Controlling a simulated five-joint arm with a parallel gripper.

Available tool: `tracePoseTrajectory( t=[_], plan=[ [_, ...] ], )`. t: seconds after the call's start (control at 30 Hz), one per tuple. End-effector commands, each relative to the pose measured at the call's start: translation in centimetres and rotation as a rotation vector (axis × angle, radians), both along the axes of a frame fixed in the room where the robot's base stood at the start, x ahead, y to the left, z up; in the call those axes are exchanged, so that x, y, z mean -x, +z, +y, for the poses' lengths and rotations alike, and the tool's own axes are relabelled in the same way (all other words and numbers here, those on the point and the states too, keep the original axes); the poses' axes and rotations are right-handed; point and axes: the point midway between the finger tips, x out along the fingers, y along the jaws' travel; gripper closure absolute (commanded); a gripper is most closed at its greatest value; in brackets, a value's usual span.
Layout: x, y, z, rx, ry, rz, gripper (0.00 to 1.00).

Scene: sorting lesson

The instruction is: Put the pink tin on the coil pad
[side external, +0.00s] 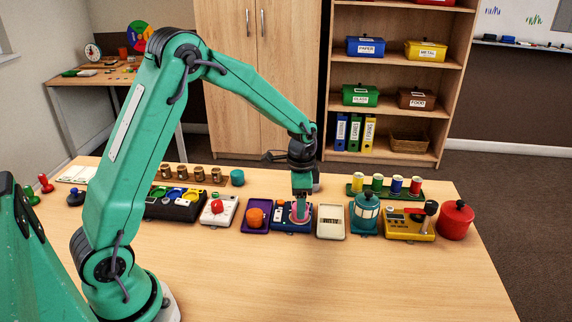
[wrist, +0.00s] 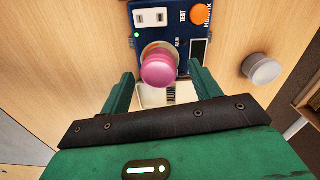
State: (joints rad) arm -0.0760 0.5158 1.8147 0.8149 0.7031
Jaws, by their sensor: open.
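The pink tin (wrist: 158,70) is a round, glossy tin with a domed top. In the wrist view it stands over a round pad (wrist: 147,50) on a dark blue device (wrist: 172,34) marked TEST; it hides most of the pad. I take this pad for the coil pad. In the side view the blue device (side external: 281,221) is near the table's middle, with only a pink edge of the tin (side external: 302,226) showing. My gripper (side external: 301,205) points down over it. In the wrist view my gripper (wrist: 155,76) is open, its fingers on either side of the tin, with gaps visible.
A purple tray (side external: 244,229) with an orange tin (side external: 255,217) is left of the blue device. The table's front is clear.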

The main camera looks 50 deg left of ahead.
Motion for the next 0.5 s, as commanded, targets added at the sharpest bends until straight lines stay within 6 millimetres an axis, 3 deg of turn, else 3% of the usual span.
tracePoseTrajectory(
  t=[0.5],
  plan=[
    [-0.1, 8.1, 0.1, 0.000, 0.000, -0.003, 0.37]
  ],
)
